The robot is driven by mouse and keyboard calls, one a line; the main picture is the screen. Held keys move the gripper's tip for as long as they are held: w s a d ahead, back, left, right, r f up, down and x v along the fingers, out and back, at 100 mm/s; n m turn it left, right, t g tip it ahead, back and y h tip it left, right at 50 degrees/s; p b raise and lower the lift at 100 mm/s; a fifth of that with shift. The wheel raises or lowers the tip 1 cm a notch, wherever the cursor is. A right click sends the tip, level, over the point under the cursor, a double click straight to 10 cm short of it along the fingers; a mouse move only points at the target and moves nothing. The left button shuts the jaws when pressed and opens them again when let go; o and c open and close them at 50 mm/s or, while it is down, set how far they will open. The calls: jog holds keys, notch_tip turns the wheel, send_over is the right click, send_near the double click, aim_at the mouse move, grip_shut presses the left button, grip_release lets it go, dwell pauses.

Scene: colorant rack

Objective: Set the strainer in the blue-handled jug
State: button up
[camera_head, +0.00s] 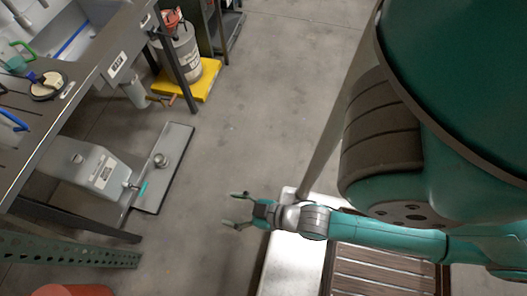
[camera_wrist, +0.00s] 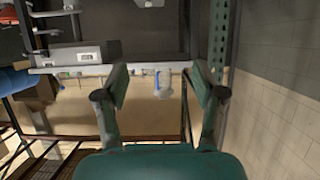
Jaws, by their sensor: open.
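My gripper (camera_head: 235,209) is open and empty over the concrete floor, well to the right of the workbench. In the wrist view its two fingers (camera_wrist: 158,85) stand wide apart with nothing gripped. A blue handle (camera_head: 14,121) shows at the left edge of the head view, on the bench; the jug it may belong to is cut off. A green handle (camera_head: 22,47) shows farther back. A round dark-rimmed item with a cream top (camera_head: 48,86) lies near the bench edge. I cannot clearly identify the strainer.
The workbench (camera_head: 88,88) runs along the left. A grey box (camera_head: 95,170) and a flat plate (camera_head: 165,165) stand low beside it. A pail (camera_head: 180,55) sits on a yellow base (camera_head: 192,82). Open floor (camera_head: 240,110) lies between bench and arm. A wall (camera_wrist: 275,100) is right in the wrist view.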

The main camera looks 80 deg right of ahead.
jog(key=s+r+t, duration=0.1)
jog(key=s+r, duration=0.8)
jog(key=r, duration=0.1)
jog(key=shift+s+r, duration=0.2)
jog(key=shift+r, duration=0.1)
